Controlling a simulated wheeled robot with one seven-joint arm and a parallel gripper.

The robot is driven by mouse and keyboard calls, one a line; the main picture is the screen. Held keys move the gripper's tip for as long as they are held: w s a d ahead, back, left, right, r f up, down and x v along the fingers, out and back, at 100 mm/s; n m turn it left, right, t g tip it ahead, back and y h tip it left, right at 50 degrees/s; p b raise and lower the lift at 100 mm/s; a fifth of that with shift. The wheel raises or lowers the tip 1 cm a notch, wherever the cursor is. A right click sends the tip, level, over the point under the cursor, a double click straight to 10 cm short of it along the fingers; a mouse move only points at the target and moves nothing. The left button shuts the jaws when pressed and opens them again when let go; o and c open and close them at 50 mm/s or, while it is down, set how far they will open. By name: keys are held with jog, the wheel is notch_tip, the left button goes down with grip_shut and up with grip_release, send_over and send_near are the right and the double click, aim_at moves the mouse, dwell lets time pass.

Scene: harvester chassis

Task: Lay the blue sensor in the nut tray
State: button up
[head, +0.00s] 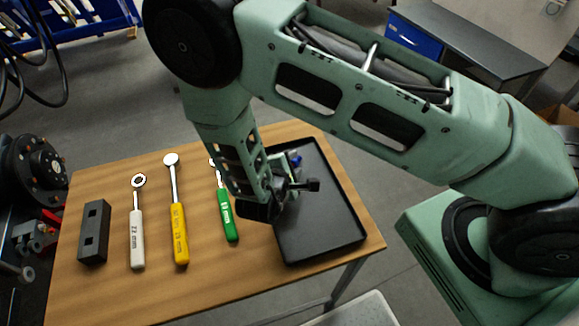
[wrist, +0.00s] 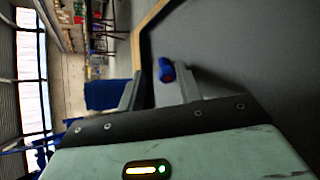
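The nut tray (head: 342,240) is a shallow black tray on the right part of the wooden table. Its dark floor also fills the right of the wrist view (wrist: 245,45). The blue sensor (head: 296,160) shows as a small blue piece at the tray's far left, partly hidden by my gripper. In the head view my gripper (head: 300,186) is over the tray's left side.
Left of the tray lie a green-handled wrench (head: 228,218), a yellow-handled wrench (head: 180,235), a white-handled wrench (head: 137,240) and a dark block (head: 94,232) with square holes. Dark chassis parts (head: 40,170) stand beyond the table's left edge. The tray's near half is clear.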

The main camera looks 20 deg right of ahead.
jog(key=b+v, duration=0.1)
jog(key=v, duration=1.6)
jog(key=shift+r, duration=0.2)
